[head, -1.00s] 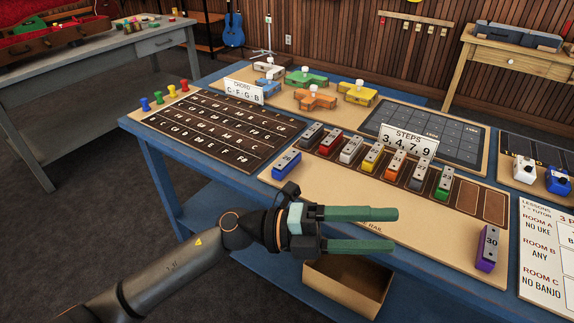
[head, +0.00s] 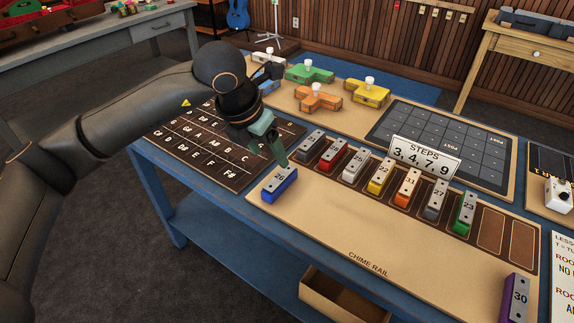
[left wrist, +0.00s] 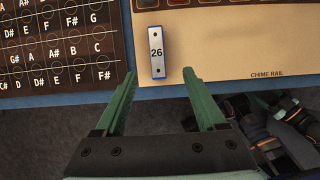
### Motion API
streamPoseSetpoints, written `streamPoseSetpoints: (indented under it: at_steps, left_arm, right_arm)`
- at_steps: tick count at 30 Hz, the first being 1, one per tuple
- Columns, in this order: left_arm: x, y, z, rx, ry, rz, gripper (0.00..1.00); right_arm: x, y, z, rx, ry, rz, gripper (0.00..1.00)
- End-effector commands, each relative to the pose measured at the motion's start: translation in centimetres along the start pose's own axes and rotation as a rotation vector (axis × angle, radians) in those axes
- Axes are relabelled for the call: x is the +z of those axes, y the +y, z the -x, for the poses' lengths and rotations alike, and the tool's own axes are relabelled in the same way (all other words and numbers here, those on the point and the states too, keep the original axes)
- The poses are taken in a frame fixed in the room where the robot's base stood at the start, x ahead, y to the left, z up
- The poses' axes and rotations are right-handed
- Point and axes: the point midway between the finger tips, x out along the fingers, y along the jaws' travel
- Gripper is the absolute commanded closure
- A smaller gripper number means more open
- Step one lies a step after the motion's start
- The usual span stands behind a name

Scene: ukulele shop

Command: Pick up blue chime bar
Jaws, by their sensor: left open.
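The blue chime bar (head: 279,184), with a silver top marked 26, lies on the tan chime rail board near its left end. In the left wrist view the blue chime bar (left wrist: 157,53) lies just beyond the fingertips, roughly between their lines. My left gripper (head: 275,152) is over the board just behind the bar in the head view, pointing down. In the left wrist view my left gripper (left wrist: 160,76) is open and empty, its green fingers apart.
Several chime bars, including a red one (head: 333,156) and a green one (head: 464,213), sit in the rail's slots. A purple bar (head: 515,298) stands at the front right. The chord board (head: 190,155) lies to the left. A "STEPS" sign (head: 426,157) stands behind the bars.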

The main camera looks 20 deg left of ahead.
Motion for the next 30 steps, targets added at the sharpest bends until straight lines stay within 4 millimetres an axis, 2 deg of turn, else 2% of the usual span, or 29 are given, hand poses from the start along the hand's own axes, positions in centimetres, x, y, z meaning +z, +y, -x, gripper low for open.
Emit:
streamPoseSetpoints:
  at_steps: [5,12,20,27,30]
  left_arm:
    - [-0.1,0.1,-1.4,0.006,0.004,0.002,0.28]
    - [-0.1,0.1,-5.7,0.004,0.004,0.001,0.28]
    - [-0.1,0.2,-7.8,0.003,0.002,0.000,0.28]
    - [-0.2,0.5,-11.4,0.002,0.002,0.000,0.28]
    - [-0.2,0.6,-12.2,0.003,0.001,0.000,0.28]
  right_arm:
    - [0.1,0.0,0.0,0.000,-0.001,0.000,0.33]
    - [0.1,0.0,-0.1,0.000,-0.001,0.000,0.33]
    - [0.1,0.0,-0.1,0.000,-0.001,0.000,0.33]
    - [0.1,0.0,-0.1,0.000,-0.001,-0.001,0.33]
    - [0.1,0.0,-0.1,0.000,-0.001,-0.001,0.33]
